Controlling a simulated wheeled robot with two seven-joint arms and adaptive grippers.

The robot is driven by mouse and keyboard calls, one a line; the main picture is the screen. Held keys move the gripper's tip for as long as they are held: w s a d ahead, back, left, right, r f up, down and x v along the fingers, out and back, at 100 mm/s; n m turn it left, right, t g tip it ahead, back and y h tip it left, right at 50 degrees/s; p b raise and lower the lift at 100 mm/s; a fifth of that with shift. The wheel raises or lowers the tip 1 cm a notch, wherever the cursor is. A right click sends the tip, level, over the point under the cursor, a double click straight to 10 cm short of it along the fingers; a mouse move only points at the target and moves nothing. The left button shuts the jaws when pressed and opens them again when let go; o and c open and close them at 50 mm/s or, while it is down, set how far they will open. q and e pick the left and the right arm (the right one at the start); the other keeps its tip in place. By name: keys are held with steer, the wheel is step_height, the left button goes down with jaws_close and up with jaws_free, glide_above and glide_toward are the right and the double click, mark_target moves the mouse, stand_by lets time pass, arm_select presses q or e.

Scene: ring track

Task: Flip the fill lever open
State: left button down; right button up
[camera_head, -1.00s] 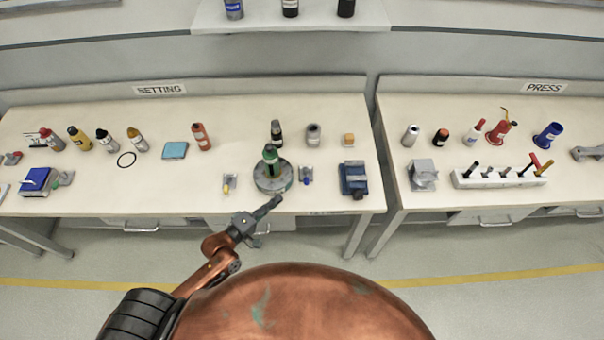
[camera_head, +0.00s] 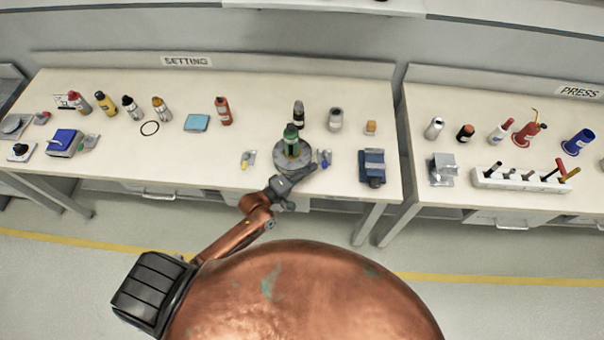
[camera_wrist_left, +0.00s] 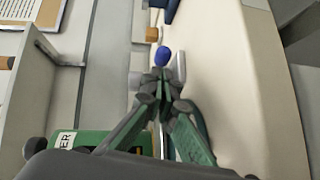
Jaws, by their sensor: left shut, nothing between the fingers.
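A small lever fitting with a blue knob (camera_head: 326,161) stands at the front of the SETTING bench, right of a round grey base (camera_head: 293,158). A similar fitting with a yellow knob (camera_head: 247,161) stands left of that base. No label shows which is the fill lever. A green bottle (camera_head: 291,139) stands on the base. My left gripper (camera_head: 311,170) is shut and empty at the bench's front edge, its tips close to the blue-knobbed fitting. In the left wrist view the blue knob (camera_wrist_left: 162,56) is just beyond the fingertips (camera_wrist_left: 162,82); contact is unclear. My right gripper is not in view.
A blue vise-like block (camera_head: 372,167) stands to the right. A dark bottle (camera_head: 298,114), a grey cylinder (camera_head: 335,119) and an orange block (camera_head: 370,127) stand behind. The bench top (camera_head: 220,150) left of the yellow-knobbed fitting is mostly clear.

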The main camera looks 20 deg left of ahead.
arm_select(q)
steer(key=shift+x, duration=0.75)
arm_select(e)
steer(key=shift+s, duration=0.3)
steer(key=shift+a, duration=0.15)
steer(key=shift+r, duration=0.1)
arm_select(q)
steer(key=shift+d+r+p, duration=0.1)
steer(key=shift+d+p, duration=0.1)
steer(key=shift+p, duration=0.25)
steer(key=shift+s+n+y, duration=0.1)
steer(key=shift+n+y, duration=0.2)
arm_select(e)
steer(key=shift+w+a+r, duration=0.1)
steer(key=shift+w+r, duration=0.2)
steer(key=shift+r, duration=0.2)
